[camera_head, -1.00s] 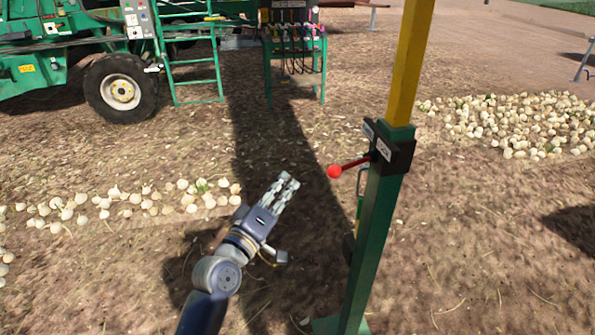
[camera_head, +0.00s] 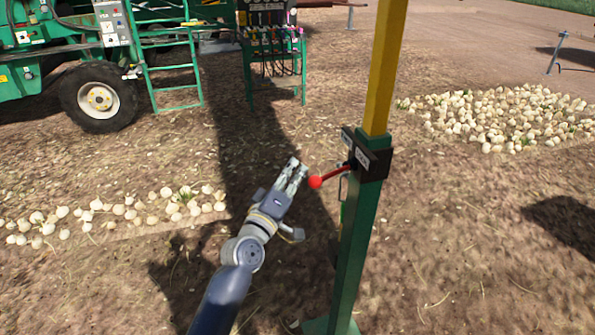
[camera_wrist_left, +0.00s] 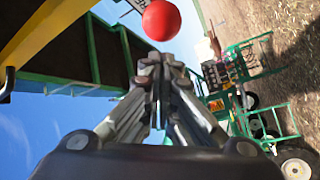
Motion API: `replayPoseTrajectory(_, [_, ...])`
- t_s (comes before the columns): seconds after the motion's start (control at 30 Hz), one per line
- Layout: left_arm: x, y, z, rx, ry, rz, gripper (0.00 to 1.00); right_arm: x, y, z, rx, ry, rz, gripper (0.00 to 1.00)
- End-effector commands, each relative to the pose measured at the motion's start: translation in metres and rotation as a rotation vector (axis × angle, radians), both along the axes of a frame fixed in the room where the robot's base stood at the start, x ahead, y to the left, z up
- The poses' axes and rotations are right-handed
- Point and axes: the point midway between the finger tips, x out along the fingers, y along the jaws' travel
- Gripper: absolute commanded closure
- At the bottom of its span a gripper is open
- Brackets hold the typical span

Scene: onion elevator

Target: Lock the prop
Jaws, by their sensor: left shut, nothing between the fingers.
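The prop is an upright post with a green lower part (camera_head: 358,240) and a yellow upper part (camera_head: 387,65). A dark lock block (camera_head: 368,160) sits where the two meet. A red-knobbed lever (camera_head: 316,182) sticks out from the block to the left. My left gripper (camera_head: 296,165) is just left of the red knob, shut and empty, fingers pointing up. In the left wrist view the closed fingertips (camera_wrist_left: 158,62) are below the red knob (camera_wrist_left: 161,20) in the picture. A gap to the knob cannot be judged surely. My right gripper is not in view.
A green machine with a wheel (camera_head: 100,98) and ladder (camera_head: 172,70) stands at the back left. A control stand with levers (camera_head: 272,50) is behind the prop. Onions lie in a row at left (camera_head: 110,213) and in a pile at right (camera_head: 500,118). Bare soil lies between.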

Motion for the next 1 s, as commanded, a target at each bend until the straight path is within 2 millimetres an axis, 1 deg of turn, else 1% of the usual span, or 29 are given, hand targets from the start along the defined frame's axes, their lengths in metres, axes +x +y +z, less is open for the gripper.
replayPoseTrajectory(0.1, [-0.005,-0.006,-0.003,0.001,-0.001,0.000,1.00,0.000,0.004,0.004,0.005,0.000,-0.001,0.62])
replayPoseTrajectory(0.37, [-0.007,-0.008,-0.006,0.001,-0.002,0.001,1.00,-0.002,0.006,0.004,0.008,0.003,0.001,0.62])
replayPoseTrajectory(0.57, [-0.009,-0.009,-0.005,0.000,-0.001,-0.001,1.00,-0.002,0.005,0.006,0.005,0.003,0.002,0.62])
replayPoseTrajectory(0.7, [-0.022,-0.017,-0.004,0.000,0.001,-0.002,1.00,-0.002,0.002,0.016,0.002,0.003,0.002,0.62])
replayPoseTrajectory(0.8, [-0.028,-0.021,-0.005,0.001,-0.001,0.000,1.00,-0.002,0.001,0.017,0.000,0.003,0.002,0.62])
replayPoseTrajectory(1.0, [-0.027,-0.021,-0.006,0.001,-0.002,-0.002,1.00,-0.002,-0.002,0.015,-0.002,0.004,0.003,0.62])
